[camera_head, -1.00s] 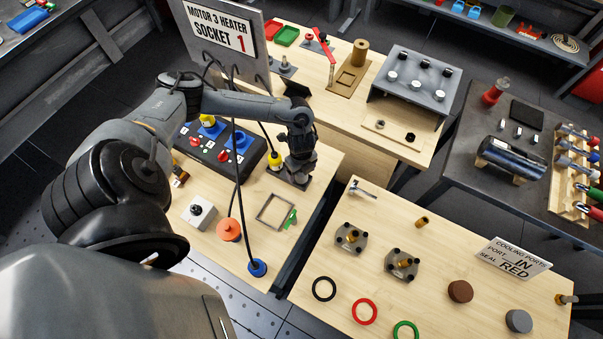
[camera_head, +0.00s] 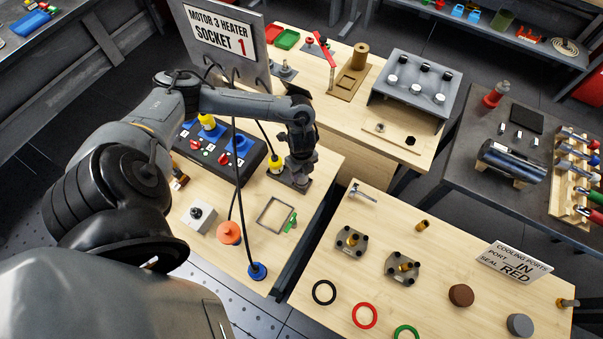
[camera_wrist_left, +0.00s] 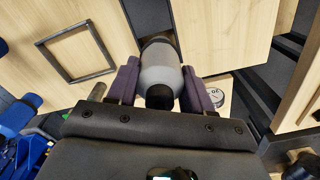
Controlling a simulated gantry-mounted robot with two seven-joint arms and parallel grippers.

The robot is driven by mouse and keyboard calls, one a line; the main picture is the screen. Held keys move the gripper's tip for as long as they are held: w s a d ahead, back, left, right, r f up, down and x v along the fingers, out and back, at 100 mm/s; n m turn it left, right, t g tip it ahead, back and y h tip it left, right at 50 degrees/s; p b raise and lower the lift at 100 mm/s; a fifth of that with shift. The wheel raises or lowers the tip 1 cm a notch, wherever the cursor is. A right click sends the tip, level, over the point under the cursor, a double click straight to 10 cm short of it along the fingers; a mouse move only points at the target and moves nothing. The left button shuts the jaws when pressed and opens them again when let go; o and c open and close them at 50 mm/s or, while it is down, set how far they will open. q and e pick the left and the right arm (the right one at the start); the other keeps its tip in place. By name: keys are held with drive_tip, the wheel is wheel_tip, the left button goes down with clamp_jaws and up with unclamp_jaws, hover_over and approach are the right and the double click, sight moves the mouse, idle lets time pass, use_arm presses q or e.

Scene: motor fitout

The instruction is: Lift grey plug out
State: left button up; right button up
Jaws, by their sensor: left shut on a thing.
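The grey plug (camera_wrist_left: 160,68) is a rounded grey body with a black end, seen in the left wrist view between the purple fingers of my left gripper (camera_wrist_left: 160,88). The fingers are closed against its sides. In the head view my left gripper (camera_head: 298,172) points down at the right edge of the left table, over a dark base plate (camera_head: 303,184). The gripper hides the plug there. I cannot tell whether the plug is still seated or clear of what is under it. My right gripper is in neither view.
A yellow plug (camera_head: 275,164) with a cable stands just left of the gripper. A socket box (camera_head: 215,160), an orange plug (camera_head: 228,232), a blue plug (camera_head: 257,271) and an empty square frame (camera_head: 275,214) are nearby. A gap separates this table from the right one (camera_head: 440,305).

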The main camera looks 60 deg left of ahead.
use_arm(q)
drive_tip(key=w+d+r+p, duration=0.3)
drive_tip(key=d+r, duration=0.6)
drive_tip(key=d, duration=0.2)
drive_tip(key=shift+w, duration=0.2)
